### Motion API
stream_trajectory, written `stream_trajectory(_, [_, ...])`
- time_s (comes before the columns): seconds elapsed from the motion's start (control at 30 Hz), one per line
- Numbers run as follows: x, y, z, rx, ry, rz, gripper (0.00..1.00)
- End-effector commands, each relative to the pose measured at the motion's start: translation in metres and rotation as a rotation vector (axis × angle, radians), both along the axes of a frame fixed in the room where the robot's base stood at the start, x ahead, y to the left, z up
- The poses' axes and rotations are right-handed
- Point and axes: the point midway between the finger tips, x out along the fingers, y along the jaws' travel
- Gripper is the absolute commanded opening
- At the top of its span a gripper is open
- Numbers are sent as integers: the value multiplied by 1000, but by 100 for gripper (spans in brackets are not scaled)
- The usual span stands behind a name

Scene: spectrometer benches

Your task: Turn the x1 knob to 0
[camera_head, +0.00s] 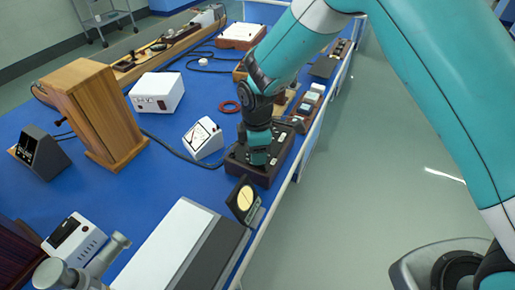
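A dark box with small knobs on its top (236,157) sits on the blue bench near its right edge. It looks like the box that carries the x1 knob, but the labels are too small to read. My gripper (258,157) points down onto the top of this box. Its fingers are small and partly hidden by the wrist, so I cannot tell whether they are open or shut, or whether they touch a knob. Any knob under the gripper is hidden.
A white analog meter (203,138) stands just left of the dark box. A small stand with a round yellow disc (245,198) stands in front. A wooden case (95,115) and a white box (157,92) stand further left. Grey floor (345,190) is clear on the right.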

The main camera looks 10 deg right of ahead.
Motion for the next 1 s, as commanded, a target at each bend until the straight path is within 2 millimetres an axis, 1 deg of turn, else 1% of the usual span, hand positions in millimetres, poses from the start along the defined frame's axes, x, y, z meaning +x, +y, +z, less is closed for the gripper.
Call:
stream_trajectory(0.17, [1, 0, 6, 0, -3, -2, 53])
stream_trajectory(0.27, [1, 0, 19, 2, -5, -1, 53])
stream_trajectory(0.37, [1, 1, 40, 2, -6, -1, 53])
stream_trajectory(0.6, [1, 1, 103, 3, -7, 0, 53])
stream_trajectory(0.7, [0, 1, 127, 3, -6, 1, 53])
stream_trajectory(0.83, [0, 1, 152, 2, -4, 1, 53])
stream_trajectory(1.0, [-1, 1, 170, 1, -2, 1, 53])
